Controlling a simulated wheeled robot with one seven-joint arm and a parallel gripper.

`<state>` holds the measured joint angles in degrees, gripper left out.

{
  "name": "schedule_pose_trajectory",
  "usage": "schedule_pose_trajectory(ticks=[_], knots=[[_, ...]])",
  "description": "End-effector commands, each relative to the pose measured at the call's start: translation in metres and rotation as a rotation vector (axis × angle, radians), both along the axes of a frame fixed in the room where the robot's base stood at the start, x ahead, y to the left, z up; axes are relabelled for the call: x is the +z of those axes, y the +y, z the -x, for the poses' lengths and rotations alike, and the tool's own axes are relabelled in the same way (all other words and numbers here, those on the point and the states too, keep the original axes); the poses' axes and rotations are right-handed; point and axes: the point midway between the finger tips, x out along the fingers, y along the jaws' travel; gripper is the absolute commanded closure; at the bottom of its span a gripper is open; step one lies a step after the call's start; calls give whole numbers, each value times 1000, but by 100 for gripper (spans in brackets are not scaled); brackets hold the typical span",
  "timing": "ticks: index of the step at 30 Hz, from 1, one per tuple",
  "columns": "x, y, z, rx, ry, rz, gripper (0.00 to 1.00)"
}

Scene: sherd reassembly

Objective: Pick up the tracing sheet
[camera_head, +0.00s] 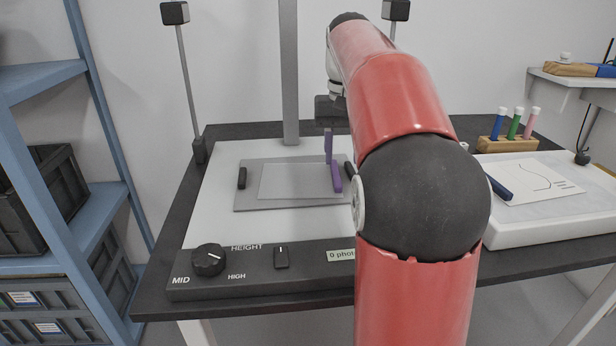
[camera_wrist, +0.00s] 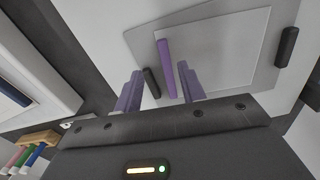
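The tracing sheet (camera_head: 295,182) is a pale, translucent rectangle lying flat on a grey plate (camera_head: 246,203). A purple grip bar (camera_head: 337,181) runs along its right end. In the wrist view the sheet (camera_wrist: 225,45) and its purple bar (camera_wrist: 165,62) also show. My gripper (camera_head: 328,162) points down above the bar, its purple fingers apart and empty. In the wrist view the bar shows between the two fingers, beyond their tips, with no contact visible. My red arm hides part of the board on the right in the head view.
Black blocks (camera_head: 242,178) flank the sheet on the plate. The plate lies on a white board (camera_head: 222,226) with an upright grey column (camera_head: 290,70) behind and a knob panel (camera_head: 230,270) in front. On the right are a white tray (camera_head: 545,225) and a marker rack (camera_head: 508,144).

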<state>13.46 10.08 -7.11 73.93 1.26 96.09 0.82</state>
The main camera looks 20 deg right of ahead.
Motion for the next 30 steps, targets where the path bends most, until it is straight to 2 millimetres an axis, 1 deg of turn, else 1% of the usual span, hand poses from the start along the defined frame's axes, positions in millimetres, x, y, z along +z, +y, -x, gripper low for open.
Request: schedule_pose_trajectory(ticks=[7,10,13,20,27,29,30], knots=[[-36,9,0,1,2,-1,60],[-48,8,0,0,1,0,60],[-54,8,0,0,0,0,60],[-55,8,0,0,-1,0,60],[-55,8,0,1,-1,0,91],[-55,8,0,1,-1,0,99],[-55,8,0,1,-1,0,100]])
